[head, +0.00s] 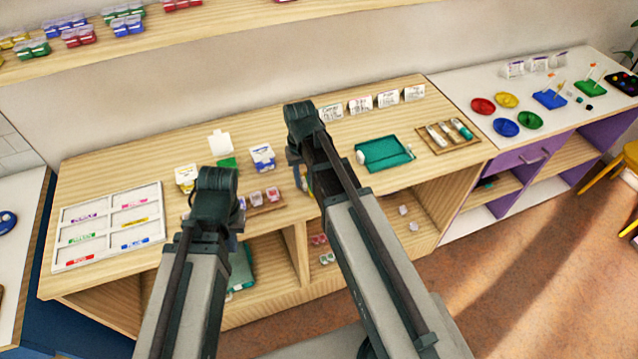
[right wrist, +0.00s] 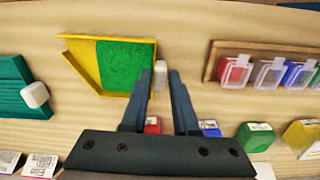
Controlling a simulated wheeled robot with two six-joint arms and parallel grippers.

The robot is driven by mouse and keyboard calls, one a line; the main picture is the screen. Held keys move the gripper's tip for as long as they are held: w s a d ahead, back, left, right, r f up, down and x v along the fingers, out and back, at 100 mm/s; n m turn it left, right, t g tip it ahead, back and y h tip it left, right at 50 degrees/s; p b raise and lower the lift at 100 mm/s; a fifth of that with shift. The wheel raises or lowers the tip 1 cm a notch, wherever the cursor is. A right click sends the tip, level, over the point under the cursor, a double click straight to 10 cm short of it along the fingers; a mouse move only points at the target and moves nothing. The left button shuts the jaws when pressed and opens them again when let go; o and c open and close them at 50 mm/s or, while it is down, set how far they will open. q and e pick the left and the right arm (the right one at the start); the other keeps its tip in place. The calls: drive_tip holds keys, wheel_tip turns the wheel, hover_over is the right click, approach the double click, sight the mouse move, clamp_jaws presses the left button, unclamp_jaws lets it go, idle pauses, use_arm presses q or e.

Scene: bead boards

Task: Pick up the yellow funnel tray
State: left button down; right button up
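The yellow funnel tray (right wrist: 84,68) lies flat on the wooden top in the right wrist view, with a green mat-like patch (right wrist: 126,66) inside it. In the head view my right arm hides most of it. My right gripper (right wrist: 161,78) is open above the counter. Its fingers are spread near the tray's right edge in the right wrist view, and whether they touch it cannot be told. A small white block (right wrist: 160,76) shows between them. My left gripper (head: 216,205) is over the counter's front, left of my right gripper; its fingers are hidden.
A teal tray (head: 372,152) lies to the right in the head view. A wooden rack (right wrist: 213,63) of small bead boxes is close by. A white sectioned board (head: 106,227) lies at the left. Card holders line the back edge.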

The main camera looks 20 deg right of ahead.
clamp_jaws()
idle(1.1)
